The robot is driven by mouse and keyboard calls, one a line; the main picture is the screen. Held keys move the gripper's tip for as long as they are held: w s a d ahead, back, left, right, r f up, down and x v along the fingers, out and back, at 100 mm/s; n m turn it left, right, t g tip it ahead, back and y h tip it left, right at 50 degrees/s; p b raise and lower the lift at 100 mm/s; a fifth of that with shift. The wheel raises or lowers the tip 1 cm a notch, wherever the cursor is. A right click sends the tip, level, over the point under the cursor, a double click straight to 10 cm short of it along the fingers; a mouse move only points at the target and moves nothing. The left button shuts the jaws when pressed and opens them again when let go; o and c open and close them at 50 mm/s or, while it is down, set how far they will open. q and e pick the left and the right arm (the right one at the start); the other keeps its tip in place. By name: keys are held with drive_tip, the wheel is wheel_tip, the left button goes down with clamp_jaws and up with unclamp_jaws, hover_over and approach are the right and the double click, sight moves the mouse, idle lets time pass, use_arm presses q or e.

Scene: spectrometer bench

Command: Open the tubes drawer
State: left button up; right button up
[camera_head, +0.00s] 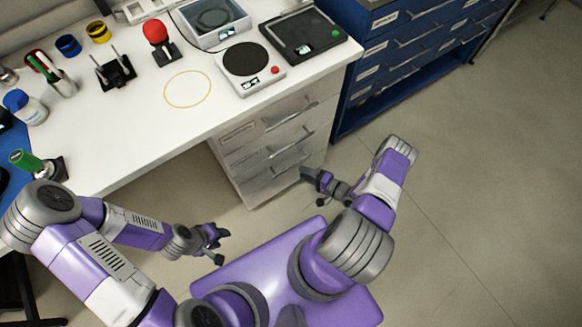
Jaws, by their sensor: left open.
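A white drawer unit (256,197) stands under the bench, with three stacked drawers showing. The top drawer (238,134), middle drawer (243,157) and bottom drawer (258,185) each have a bar handle and a label. The labels are too small to read, so I cannot tell which is the tubes drawer. All three look shut. My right gripper (311,187) is in front of the unit, near its lower right side, apart from the handles; its jaw state is unclear. My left gripper (218,246) is open and empty, below and left of the unit.
A blue cabinet (348,110) with several drawers stands right of the bench. On the white bench top (140,140) are a balance (248,70), a black device (303,36), a red-topped stand (157,42) and several jars. The floor right of my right arm is clear.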

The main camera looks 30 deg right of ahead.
sight(291, 166)
drive_tip(key=b+x, duration=0.2)
drive_tip(key=x, duration=0.5)
drive_tip(key=shift+w, duration=0.15)
clamp_jaws()
